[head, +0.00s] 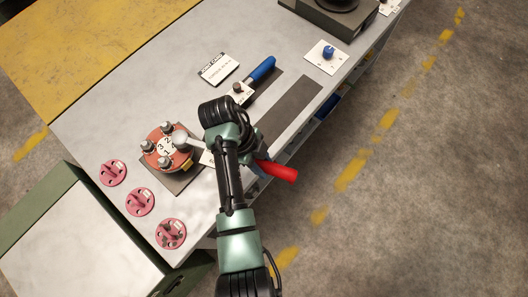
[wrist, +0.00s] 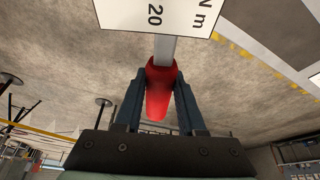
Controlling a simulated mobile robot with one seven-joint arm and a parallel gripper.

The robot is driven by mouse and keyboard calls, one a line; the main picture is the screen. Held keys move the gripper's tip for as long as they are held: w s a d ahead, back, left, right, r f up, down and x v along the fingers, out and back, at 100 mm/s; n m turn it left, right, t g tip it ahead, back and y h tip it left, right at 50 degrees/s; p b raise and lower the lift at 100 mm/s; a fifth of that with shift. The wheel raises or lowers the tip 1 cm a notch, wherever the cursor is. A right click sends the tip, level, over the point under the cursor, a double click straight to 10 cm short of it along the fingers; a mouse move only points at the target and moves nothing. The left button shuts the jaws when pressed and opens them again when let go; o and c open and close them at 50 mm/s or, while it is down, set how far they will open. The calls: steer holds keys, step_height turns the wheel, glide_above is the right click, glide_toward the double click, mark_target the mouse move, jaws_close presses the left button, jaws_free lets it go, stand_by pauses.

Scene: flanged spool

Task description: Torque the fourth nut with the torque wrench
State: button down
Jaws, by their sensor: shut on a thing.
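The red-brown flange (head: 154,159) has a white numbered disc and several studs with nuts, and sits on a dark plate (head: 173,185). My gripper (wrist: 160,88) is shut on the red handle (wrist: 159,92) of the torque wrench. Its grey shaft (wrist: 165,48) runs away from the jaws past a white "20 N m" label (wrist: 155,15). In the head view the red handle (head: 278,171) sticks out past the bench's front edge, and the round wrench head (head: 181,140) is at the flange's right side. My arm hides the middle of the wrench. I cannot tell whether the head is seated on a nut.
A blue-handled tool (head: 260,70), a card (head: 218,68), a blue knob on a white plate (head: 327,54) and a dark mat (head: 290,108) lie to the right. A green cabinet (head: 75,225) stands at the lower left.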

steer(key=shift+w+r, duration=0.1)
steer(key=s+m, duration=0.1)
steer(key=s+a+p, duration=0.1)
steer(key=s, duration=0.1)
steer(key=s+a+m+p, duration=0.1)
steer(key=shift+s+m+g, duration=0.3)
steer(key=shift+g, duration=0.1)
